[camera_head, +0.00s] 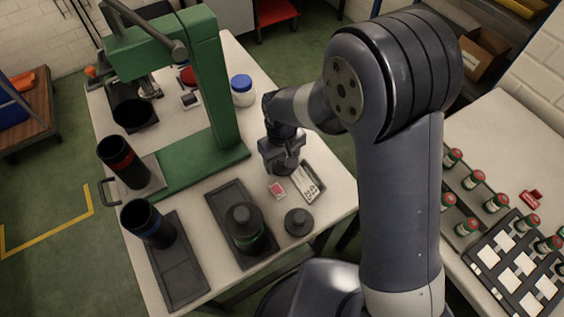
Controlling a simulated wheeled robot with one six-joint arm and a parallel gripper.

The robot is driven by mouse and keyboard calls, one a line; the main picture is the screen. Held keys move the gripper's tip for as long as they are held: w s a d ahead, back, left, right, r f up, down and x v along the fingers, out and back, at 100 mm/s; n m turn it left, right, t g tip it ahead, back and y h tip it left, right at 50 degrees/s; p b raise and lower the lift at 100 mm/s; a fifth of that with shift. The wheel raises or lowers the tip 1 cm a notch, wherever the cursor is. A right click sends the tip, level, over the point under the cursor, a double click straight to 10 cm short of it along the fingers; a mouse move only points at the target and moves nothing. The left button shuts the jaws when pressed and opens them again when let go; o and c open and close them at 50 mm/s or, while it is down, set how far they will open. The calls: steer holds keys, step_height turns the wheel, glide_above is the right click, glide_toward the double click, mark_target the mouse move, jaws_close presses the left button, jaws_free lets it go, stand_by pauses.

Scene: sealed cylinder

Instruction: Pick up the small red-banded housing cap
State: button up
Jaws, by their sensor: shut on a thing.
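A larger dark cap with a green band (246,229) sits on a black tray.
A green press frame (212,95) stands behind.

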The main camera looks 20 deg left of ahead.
steer(key=shift+c, duration=1.4)
steer(key=shift+r, duration=0.1)
